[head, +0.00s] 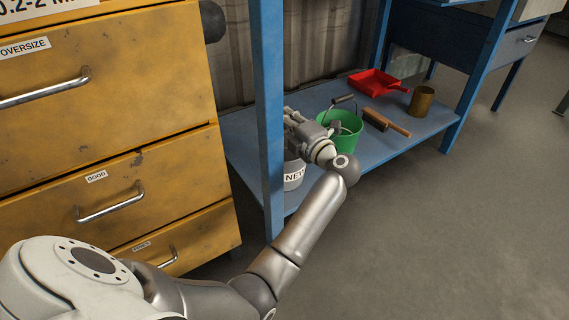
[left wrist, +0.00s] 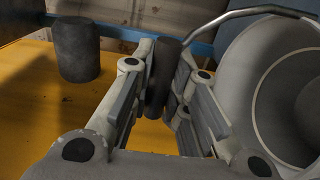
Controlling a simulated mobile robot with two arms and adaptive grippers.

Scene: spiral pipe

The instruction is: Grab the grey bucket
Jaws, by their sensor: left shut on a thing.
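The grey bucket (head: 293,174) stands on the blue lower shelf with a partly covered dark-lettered label on its side; my left gripper and a blue post hide much of it. In the left wrist view the bucket (left wrist: 260,85) opens at the right, with its wire handle (left wrist: 240,14) arching above. My left gripper (head: 292,118) is over the bucket. In the left wrist view its fingers are shut on the dark grip (left wrist: 164,72) of the bucket's handle. My right gripper is not in view.
The blue shelf (head: 395,150) also holds a green bucket (head: 346,140) close by, a brush (head: 385,122), a red dustpan (head: 374,82) and a brass-coloured cup (head: 421,100). A blue post (head: 270,110) and yellow drawers (head: 120,120) stand left. The floor at right is clear.

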